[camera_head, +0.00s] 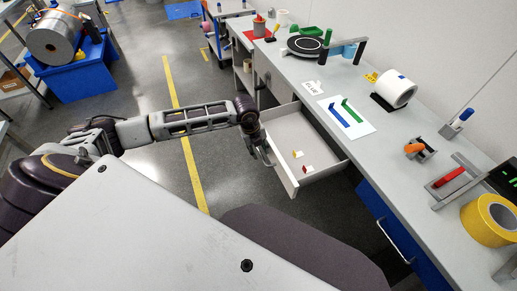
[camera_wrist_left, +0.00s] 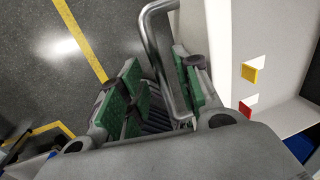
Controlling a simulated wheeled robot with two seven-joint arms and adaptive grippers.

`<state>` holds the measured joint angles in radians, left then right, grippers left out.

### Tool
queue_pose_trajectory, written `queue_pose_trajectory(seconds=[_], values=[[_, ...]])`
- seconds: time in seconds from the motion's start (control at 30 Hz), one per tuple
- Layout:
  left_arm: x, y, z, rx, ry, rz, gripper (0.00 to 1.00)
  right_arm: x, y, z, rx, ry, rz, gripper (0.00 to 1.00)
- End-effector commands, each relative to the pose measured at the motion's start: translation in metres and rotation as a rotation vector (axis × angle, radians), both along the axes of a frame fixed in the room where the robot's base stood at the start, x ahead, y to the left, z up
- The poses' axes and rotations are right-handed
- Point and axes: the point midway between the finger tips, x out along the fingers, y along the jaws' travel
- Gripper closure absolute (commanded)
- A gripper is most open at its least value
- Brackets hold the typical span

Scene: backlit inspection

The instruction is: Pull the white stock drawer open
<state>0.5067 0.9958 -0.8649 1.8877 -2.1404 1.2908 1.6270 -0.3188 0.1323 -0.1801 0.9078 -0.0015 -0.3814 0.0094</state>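The white stock drawer (camera_head: 321,173) is pulled well out from under the long bench. Its inside shows, with small red, yellow and white pieces lying in it. My left gripper (camera_head: 264,152) is at the drawer's front panel. In the left wrist view, the metal bar handle (camera_wrist_left: 158,42) runs down between the green-padded fingers of my left gripper (camera_wrist_left: 160,92). The bar lies close to the right-hand finger, and a gap shows towards the left-hand finger, so the gripper looks open around the handle. My right gripper is not in view.
The bench top (camera_head: 300,75) carries a white sheet with blue and green pieces, a white roll (camera_head: 396,89) and a yellow tape roll (camera_head: 490,220). A blue drawer (camera_head: 382,235) is below the bench. Grey floor is clear left of the drawer.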

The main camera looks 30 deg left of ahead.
Motion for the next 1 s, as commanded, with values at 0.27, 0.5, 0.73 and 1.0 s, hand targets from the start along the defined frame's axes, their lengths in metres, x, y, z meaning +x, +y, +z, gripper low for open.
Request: queue_pose_trajectory(seconds=[0.27, 0.5, 0.73, 1.0], values=[[0.0, 0.0, 0.0, 0.0, 0.0, 0.0, 0.66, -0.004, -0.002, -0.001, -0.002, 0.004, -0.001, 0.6], [-0.001, 0.002, 0.01, 0.001, 0.0, 0.001, 0.66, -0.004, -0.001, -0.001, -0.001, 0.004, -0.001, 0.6], [-0.005, 0.005, 0.035, 0.001, -0.001, 0.001, 0.66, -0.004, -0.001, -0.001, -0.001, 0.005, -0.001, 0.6], [-0.011, 0.01, 0.075, 0.001, -0.002, 0.0, 0.66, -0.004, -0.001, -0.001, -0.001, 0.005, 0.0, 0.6]])
